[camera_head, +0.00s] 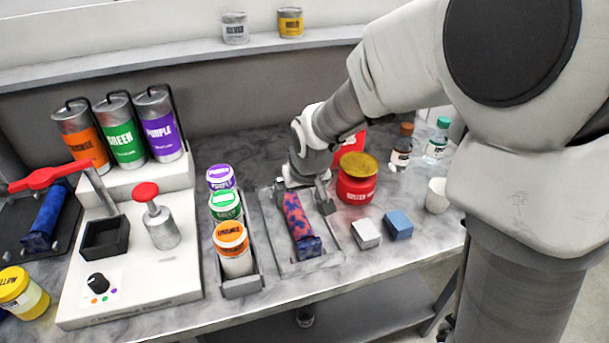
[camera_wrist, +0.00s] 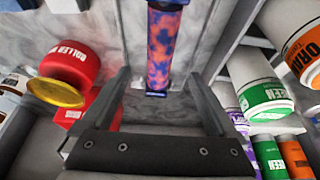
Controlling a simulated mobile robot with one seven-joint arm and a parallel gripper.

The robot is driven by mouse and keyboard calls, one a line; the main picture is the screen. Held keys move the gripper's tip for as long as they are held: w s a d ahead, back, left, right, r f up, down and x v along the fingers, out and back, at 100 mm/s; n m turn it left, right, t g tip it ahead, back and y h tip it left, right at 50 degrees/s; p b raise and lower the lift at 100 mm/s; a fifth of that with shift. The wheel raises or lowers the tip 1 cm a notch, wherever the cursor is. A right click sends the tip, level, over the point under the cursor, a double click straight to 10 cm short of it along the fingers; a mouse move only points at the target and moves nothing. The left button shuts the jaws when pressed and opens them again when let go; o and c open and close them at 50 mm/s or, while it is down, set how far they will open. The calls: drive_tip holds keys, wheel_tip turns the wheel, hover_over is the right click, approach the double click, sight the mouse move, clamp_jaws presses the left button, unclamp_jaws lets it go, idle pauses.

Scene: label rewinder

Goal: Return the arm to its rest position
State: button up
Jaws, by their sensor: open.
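My gripper (camera_head: 308,190) is low over the far end of a grey tray (camera_head: 334,256) in the head view. The tray holds a roller (camera_head: 296,218) patterned in red and blue. In the wrist view the gripper's two fingers (camera_wrist: 165,95) stand wide apart, with the roller (camera_wrist: 163,45) showing between and beyond them. I cannot tell whether a finger touches the roller. My arm reaches in from the right, bent down to the tray.
A red jar with a yellow lid (camera_head: 357,182) stands close right of my gripper. A rack of labelled jars (camera_head: 242,285) is on the left. Grey and blue blocks (camera_head: 397,224), a white cup (camera_head: 437,196) and bottles (camera_head: 401,148) stand right. A shelf (camera_head: 180,58) runs behind.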

drive_tip(key=v, duration=0.9)
drive_tip(key=s+d+r+m, duration=0.1)
drive_tip(key=s+d+r, duration=0.2)
drive_tip(key=s+d, duration=0.3)
drive_tip(key=s+d+r+m+t+h, duration=0.1)
drive_tip(key=s+d, duration=0.5)
drive_tip(key=s, duration=0.6)
wheel_tip(320, 180, up, 2)
drive_tip(key=shift+r+m+p, duration=0.2)
drive_tip(key=shift+m+p, duration=0.2)
drive_tip(key=shift+m, duration=0.2)
